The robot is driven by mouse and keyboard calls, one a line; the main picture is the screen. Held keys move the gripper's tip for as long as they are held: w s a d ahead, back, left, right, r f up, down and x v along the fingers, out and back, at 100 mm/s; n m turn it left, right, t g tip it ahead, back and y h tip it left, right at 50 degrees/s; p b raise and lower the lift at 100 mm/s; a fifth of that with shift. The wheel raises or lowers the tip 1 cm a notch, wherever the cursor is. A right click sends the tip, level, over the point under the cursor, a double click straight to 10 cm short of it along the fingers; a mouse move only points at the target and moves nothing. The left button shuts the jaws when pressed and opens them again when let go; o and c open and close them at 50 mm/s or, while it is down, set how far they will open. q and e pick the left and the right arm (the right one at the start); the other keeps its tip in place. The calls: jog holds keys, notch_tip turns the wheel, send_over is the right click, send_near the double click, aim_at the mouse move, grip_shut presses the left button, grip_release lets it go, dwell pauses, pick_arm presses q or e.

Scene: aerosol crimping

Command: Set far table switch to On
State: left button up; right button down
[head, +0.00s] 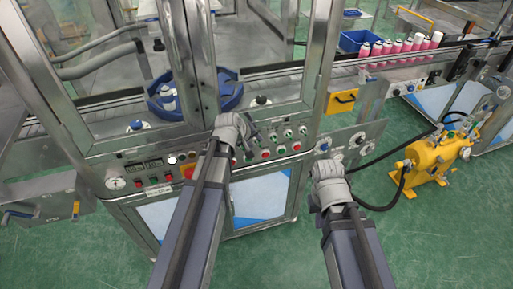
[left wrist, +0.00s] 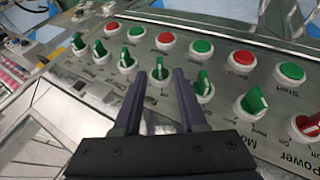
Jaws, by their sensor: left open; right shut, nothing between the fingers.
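A control panel (head: 262,152) on the machine's front carries a row of switches. In the left wrist view several green knobs show, with a red Power knob (left wrist: 308,126) at the right end. My left gripper (head: 250,128) is at the panel, open. In the left wrist view its two fingers (left wrist: 160,80) stand on either side of one green knob (left wrist: 160,68); I cannot tell whether they touch it. That knob's small label is too blurred to read, so I cannot tell which one is the far table switch. My right gripper (head: 324,165) is shut and empty, right of the panel.
Red and green push buttons (left wrist: 201,46) line the panel beside the knobs. Neighbouring green knobs (left wrist: 127,58) and (left wrist: 203,84) are close to my left fingers. A yellow pump (head: 432,158) with a black hose stands on the green floor to the right. Pink-and-white cans (head: 397,47) stand on the conveyor.

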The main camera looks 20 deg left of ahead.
aim_at(258, 143)
pick_arm(q)
jog(key=shift+b+x, duration=0.55)
jog(key=shift+x, duration=0.65)
jog(key=shift+c, duration=0.3)
jog(key=shift+s, duration=0.1)
grip_shut()
